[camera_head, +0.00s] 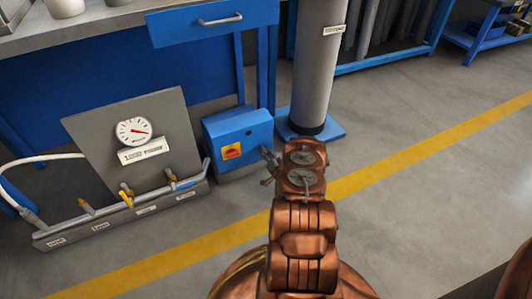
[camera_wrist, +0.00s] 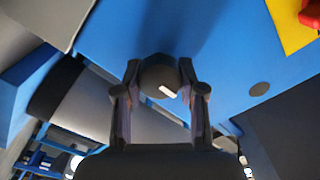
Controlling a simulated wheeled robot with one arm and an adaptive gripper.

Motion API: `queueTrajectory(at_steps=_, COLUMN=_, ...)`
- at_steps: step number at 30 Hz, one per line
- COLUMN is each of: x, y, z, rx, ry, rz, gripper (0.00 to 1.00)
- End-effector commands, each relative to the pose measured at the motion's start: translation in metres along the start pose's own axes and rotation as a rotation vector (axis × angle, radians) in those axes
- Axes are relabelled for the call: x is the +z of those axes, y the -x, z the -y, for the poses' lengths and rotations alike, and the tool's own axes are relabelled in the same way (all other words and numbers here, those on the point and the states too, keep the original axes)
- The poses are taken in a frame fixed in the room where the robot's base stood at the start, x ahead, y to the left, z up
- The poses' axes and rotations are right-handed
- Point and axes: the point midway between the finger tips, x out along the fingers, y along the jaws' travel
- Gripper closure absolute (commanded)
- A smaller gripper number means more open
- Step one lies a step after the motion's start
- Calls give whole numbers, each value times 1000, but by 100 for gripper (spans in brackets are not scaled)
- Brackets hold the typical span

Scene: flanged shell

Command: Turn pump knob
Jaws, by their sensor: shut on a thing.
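The pump knob (camera_wrist: 158,80) is a dark round knob with a white mark, on the face of a blue box. In the wrist view my gripper (camera_wrist: 160,84) has one finger on each side of the knob and is shut on it. The white mark lies slanted in that view. In the head view the blue pump box (camera_head: 237,138) stands on the floor, and my gripper (camera_head: 268,165) is at its right side. My gripper and arm hide the knob there. A yellow plate with a red switch (camera_head: 231,151) is on the box front.
A grey panel with a gauge (camera_head: 134,131) and a pipe manifold with several valves (camera_head: 127,205) stand left of the box. A grey column (camera_head: 318,60) stands close behind. A blue workbench drawer (camera_head: 213,20) overhangs above. Open floor (camera_head: 420,190) lies to the right.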

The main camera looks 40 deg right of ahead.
Motion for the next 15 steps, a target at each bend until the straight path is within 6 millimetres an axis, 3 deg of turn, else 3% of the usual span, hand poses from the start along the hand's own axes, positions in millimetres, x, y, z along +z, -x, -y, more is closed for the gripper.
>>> queueTrajectory(at_steps=15, x=1, y=0, z=0, rx=0, ry=-50, rz=2, gripper=95)
